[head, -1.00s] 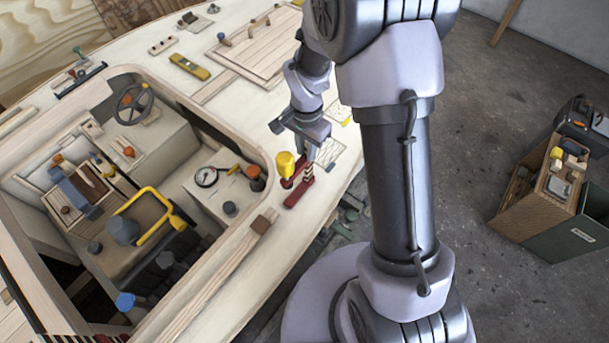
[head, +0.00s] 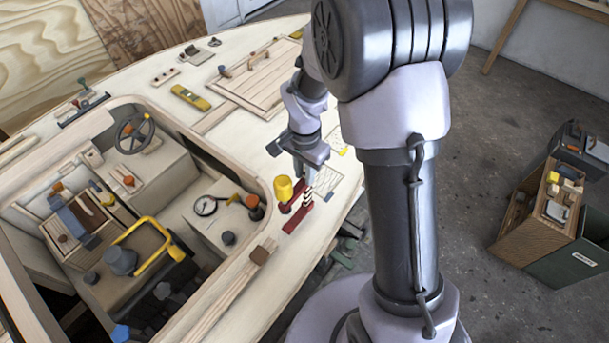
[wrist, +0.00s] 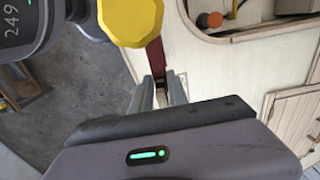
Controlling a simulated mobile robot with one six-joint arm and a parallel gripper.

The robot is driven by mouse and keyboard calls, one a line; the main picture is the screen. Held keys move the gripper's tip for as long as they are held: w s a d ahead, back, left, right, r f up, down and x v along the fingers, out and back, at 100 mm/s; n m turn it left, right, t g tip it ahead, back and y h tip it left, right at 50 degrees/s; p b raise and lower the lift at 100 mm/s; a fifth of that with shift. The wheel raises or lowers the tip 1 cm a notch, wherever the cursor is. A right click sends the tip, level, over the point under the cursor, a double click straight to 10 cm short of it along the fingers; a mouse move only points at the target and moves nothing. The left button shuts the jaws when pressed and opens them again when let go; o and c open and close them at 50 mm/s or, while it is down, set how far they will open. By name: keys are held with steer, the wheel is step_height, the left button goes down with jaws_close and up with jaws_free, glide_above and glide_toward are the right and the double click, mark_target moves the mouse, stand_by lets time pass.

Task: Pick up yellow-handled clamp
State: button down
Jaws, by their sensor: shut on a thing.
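The yellow-handled clamp has a faceted yellow handle (head: 283,188) and a dark red body (head: 297,216). In the head view it stands at the deck's right-hand edge, beside the cockpit corner. My gripper (head: 306,180) comes down over it from above and is shut on its bar, just right of the handle. In the wrist view the yellow handle (wrist: 130,20) is large at the top. The red part (wrist: 155,55) runs beyond my fingertips (wrist: 161,85), which close on the bar. I cannot tell whether the clamp touches the deck.
The cockpit opening is left of the clamp, with a gauge (head: 205,206), an orange-topped knob (head: 252,202) and a yellow frame (head: 150,245). A brown block (head: 263,252) lies near the deck edge. A wooden crate (head: 530,215) stands on the open floor at right.

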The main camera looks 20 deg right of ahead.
steer(key=s+d+r, duration=0.1)
steer(key=s+d, duration=0.9)
steer(key=s, duration=0.2)
steer(key=shift+s+r+p, duration=0.3)
steer(key=shift+r, duration=0.1)
